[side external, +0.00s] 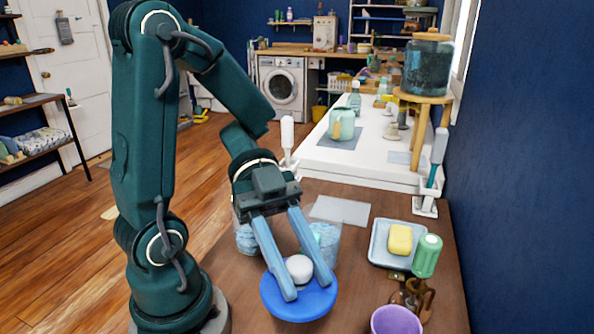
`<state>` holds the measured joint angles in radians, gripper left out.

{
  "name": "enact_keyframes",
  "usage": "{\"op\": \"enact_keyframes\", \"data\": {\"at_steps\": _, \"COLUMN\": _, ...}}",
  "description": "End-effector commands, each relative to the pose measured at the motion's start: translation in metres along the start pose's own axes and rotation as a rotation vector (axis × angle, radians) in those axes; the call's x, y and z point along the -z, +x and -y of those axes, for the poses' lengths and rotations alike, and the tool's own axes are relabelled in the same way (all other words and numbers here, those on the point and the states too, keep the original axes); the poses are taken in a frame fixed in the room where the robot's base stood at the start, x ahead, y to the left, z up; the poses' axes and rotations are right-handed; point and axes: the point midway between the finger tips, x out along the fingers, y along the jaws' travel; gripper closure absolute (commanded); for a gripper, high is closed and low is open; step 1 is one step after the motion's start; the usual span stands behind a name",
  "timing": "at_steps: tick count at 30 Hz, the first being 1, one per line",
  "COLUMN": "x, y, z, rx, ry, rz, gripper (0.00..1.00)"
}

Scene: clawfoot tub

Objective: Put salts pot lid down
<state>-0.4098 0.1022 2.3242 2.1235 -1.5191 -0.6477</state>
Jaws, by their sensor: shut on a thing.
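The salts pot lid (299,309) appears as a round blue disc with a white knob (299,268) on it. My gripper (307,290) points downward with its two light blue fingers on either side of the knob, shut on the lid. The lid is at the front of the brown table; I cannot tell whether it touches the tabletop. Behind the fingers are clear containers with pale blue contents, one to the left (247,238) and one to the right (326,240), both partly hidden by my gripper.
A flat grey mat (341,211) lies behind the containers. To the right are a pale tray (381,259) with a yellow block (400,239), a green can (426,256), a brown object (414,297) and a purple cup (396,320). A white counter (375,167) stands behind.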

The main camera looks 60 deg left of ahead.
Motion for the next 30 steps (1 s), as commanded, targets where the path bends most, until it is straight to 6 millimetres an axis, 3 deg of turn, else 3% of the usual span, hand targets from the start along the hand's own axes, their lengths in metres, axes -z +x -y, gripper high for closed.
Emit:
{"op": "enact_keyframes", "data": {"at_steps": 11, "x": -0.021, "y": -0.029, "z": 0.068, "rx": 0.199, "ry": -0.084, "rz": -0.001, "gripper": 1.00}}
{"op": "enact_keyframes", "data": {"at_steps": 17, "x": -0.038, "y": -0.062, "z": 0.119, "rx": 0.366, "ry": -0.151, "rz": 0.000, "gripper": 1.00}}
{"op": "enact_keyframes", "data": {"at_steps": 24, "x": -0.072, "y": -0.141, "z": 0.201, "rx": 0.689, "ry": -0.283, "rz": 0.000, "gripper": 1.00}}
{"op": "enact_keyframes", "data": {"at_steps": 30, "x": -0.093, "y": -0.206, "z": 0.242, "rx": 0.908, "ry": -0.375, "rz": -0.001, "gripper": 1.00}}
